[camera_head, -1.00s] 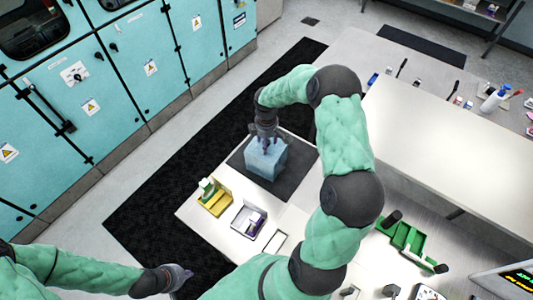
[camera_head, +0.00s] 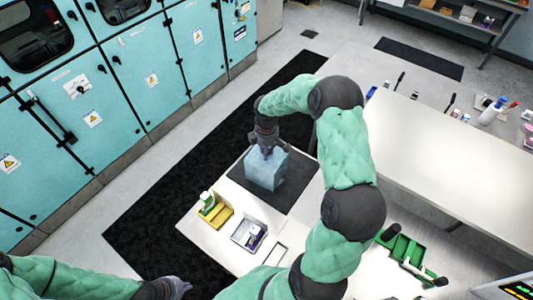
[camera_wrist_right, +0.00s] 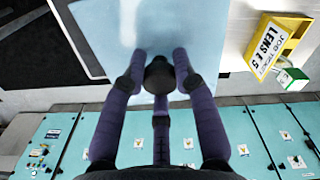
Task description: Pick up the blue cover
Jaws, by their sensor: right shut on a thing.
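The blue cover (camera_head: 265,170) is a pale, translucent, box-shaped piece over the dark mat (camera_head: 301,188) on the white table. I cannot tell whether it touches the mat. My right gripper (camera_head: 267,151) is above it, shut on its top. In the right wrist view the cover (camera_wrist_right: 200,22) fills the upper middle, and the purple fingers of my right gripper (camera_wrist_right: 158,85) close around a dark round knob on it. My left gripper (camera_head: 180,287) is at the lower left, away from the cover and empty; its finger opening is too small to tell.
A yellow holder (camera_head: 219,219) with a green-and-white item and a white tray (camera_head: 243,243) with a purple item stand in front of the mat. A green rack (camera_head: 405,255) is at the lower right. Teal cabinets (camera_head: 130,75) line the left, beyond a black floor mat.

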